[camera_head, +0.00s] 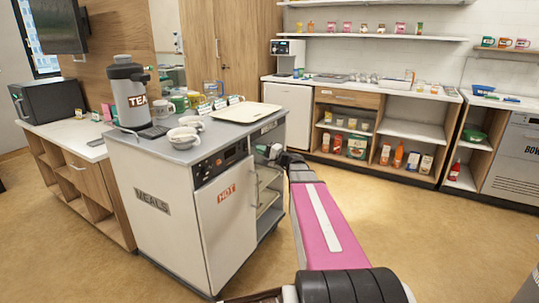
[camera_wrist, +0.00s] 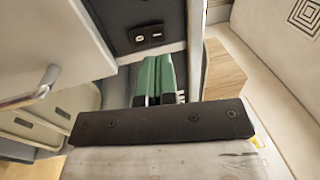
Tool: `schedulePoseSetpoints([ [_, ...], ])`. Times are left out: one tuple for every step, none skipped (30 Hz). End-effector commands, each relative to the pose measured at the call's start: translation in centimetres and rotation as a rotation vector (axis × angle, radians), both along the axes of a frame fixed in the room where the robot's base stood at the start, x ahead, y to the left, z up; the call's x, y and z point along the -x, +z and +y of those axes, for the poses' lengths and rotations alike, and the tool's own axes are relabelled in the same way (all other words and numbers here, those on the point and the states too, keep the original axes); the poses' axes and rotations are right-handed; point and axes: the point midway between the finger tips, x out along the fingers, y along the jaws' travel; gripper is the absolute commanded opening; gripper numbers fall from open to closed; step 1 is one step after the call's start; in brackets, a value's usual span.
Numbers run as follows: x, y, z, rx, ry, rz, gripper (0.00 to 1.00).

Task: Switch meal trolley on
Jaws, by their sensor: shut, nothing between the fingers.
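The meal trolley (camera_head: 165,235) is a grey cart with a MEALS label and a white door (camera_head: 226,208) marked HOT. A dark control panel (camera_head: 220,163) sits above that door. In the wrist view a dark panel (camera_wrist: 135,20) carries a small black rocker switch (camera_wrist: 148,37) with a round mark and a dash. I cannot tell which way it is pressed. My gripper (camera_wrist: 158,62) has green fingers, shut and empty, with the tips just below the switch in the picture. In the head view my gripper (camera_head: 268,151) is at the trolley's right front side.
A TEA urn (camera_head: 130,95), cups (camera_head: 184,138) and a cream tray (camera_head: 240,112) stand on the trolley top. The door handle (camera_wrist: 35,88) juts out left of my fingers. Open shelves (camera_head: 268,190) lie beside the door. The floor ahead of the trolley is clear.

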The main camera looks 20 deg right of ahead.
Motion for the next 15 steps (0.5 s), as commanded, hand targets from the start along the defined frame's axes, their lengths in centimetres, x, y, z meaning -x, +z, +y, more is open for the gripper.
schedulePoseSetpoints([
  [-0.9, 0.2, 0.7, 0.0, 0.003, -0.001, 0.0],
  [-1.2, 0.2, 1.1, 0.0, 0.003, 0.0, 0.0],
  [-1.6, 0.3, 1.5, 0.0, 0.001, 0.0, 0.0],
  [-2.0, 0.4, 1.8, 0.0, 0.002, 0.0, 0.0],
  [-2.2, 0.5, 2.1, 0.0, 0.002, 0.0, 0.0],
  [-2.5, 0.5, 2.5, 0.0, 0.002, 0.0, 0.0],
  [-2.8, 0.6, 2.7, 0.0, 0.002, 0.0, 0.0],
  [-3.0, 0.6, 2.9, 0.0, 0.001, 0.0, 0.0],
  [-3.2, 0.7, 3.1, 0.0, 0.0, 0.0, 0.0],
  [-3.3, 0.7, 3.2, 0.0, 0.0, 0.0, 0.0],
  [-3.4, 0.7, 3.3, 0.0, 0.0, 0.0, 0.0],
  [-3.5, 0.7, 3.4, 0.0, 0.0, 0.0, 0.0],
  [-3.6, 0.8, 3.5, 0.0, 0.0, 0.0, 0.0],
  [-3.6, 0.8, 3.6, 0.0, 0.0, 0.0, 0.0],
  [-3.6, 0.8, 3.6, 0.0, 0.0, 0.0, 0.0],
])
